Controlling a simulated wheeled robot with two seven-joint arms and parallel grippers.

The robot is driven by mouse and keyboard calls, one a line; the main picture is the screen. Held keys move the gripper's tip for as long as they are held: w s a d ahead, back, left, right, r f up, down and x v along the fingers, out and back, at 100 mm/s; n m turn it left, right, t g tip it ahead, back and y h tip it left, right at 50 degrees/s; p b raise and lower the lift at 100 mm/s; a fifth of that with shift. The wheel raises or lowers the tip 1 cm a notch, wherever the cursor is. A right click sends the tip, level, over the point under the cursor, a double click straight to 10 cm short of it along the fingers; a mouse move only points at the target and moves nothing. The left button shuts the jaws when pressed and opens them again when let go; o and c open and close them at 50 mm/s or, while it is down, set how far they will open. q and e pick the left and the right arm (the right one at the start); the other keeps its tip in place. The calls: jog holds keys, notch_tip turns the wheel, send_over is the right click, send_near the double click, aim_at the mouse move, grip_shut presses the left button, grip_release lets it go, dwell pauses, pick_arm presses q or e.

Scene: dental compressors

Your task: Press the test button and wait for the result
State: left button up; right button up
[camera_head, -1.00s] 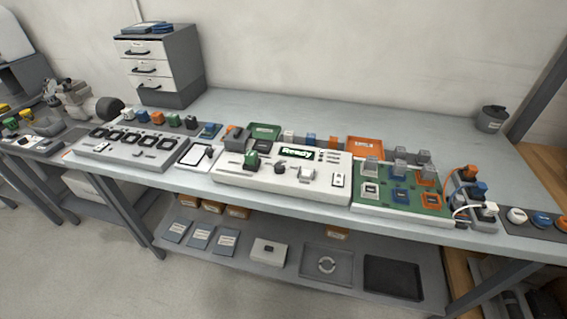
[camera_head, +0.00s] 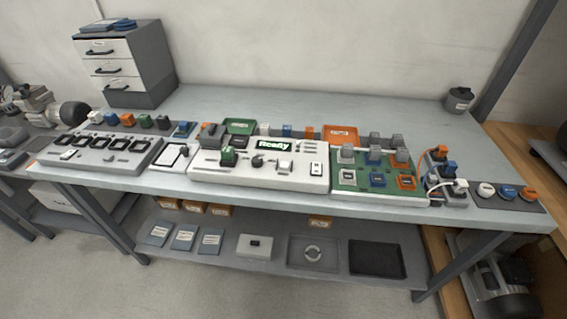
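The white test unit (camera_head: 255,181) sits at the front middle of the bench. Its display (camera_head: 273,145) reads "Ready". A green block (camera_head: 228,157) stands on its left part, with a black knob (camera_head: 257,161) and a pale block-like part (camera_head: 285,166) to the right of it. A small white panel with dark marks (camera_head: 316,169) is at its right end; I cannot tell which of these parts is the test button. Neither of my grippers shows in the view.
A grey bench (camera_head: 390,120) carries everything. Left of the unit are a clipboard (camera_head: 175,156) and a grey slotted panel (camera_head: 103,150); right is a green board (camera_head: 350,185) with blocks. A drawer cabinet (camera_head: 112,68) stands at the back left. The back middle is clear.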

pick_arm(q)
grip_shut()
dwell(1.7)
